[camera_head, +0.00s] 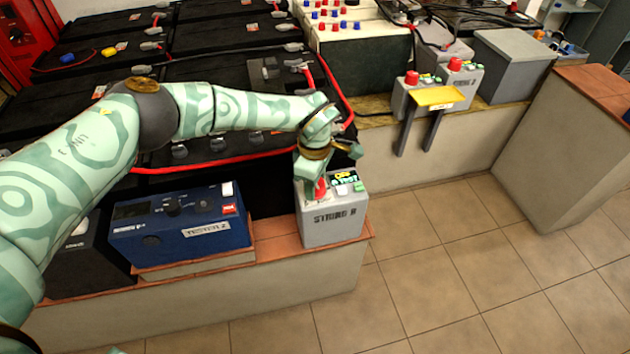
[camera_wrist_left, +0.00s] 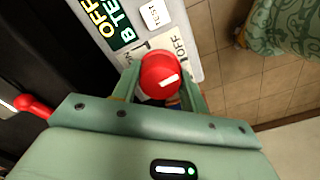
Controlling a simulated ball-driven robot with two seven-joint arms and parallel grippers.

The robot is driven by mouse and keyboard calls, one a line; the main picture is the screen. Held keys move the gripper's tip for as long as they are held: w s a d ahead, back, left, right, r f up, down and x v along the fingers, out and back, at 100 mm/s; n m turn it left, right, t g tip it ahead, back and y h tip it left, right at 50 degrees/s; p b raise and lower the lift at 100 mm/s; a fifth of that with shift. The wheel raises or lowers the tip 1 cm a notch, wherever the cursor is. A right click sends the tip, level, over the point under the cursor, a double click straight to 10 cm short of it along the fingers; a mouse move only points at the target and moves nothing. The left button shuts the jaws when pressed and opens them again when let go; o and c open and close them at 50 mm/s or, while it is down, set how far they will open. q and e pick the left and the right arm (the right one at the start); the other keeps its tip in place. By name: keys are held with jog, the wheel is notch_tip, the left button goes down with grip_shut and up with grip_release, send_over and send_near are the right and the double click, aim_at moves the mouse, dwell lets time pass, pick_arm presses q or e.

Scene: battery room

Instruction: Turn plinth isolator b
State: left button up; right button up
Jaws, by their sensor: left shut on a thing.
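The plinth isolator B is a grey box labelled "STRING B" (camera_head: 335,220) on the corner of the low tiled plinth. My right gripper does not show.
A blue tester box (camera_head: 180,228) marked "TESTER 2" stands left of the isolator. Black batteries with red cables fill the area behind. Another isolator with red knobs (camera_head: 455,80) and a yellow plate (camera_head: 435,98) stand at the back right. The tiled floor (camera_head: 450,260) is open to the right.

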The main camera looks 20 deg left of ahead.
pick_arm(q)
jog(key=shift+m, duration=0.7)
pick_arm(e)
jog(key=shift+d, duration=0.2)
pick_arm(q)
jog(key=o, duration=1)
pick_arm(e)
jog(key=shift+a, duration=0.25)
pick_arm(q)
jog(key=shift+r, duration=0.1)
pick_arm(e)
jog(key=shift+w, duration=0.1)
pick_arm(q)
jog(key=shift+r, duration=0.4)
notch_tip(320, 180, up, 15)
jog(key=p, duration=0.5)
jog(key=shift+r+p, duration=0.15)
jog(key=shift+p, duration=0.15)
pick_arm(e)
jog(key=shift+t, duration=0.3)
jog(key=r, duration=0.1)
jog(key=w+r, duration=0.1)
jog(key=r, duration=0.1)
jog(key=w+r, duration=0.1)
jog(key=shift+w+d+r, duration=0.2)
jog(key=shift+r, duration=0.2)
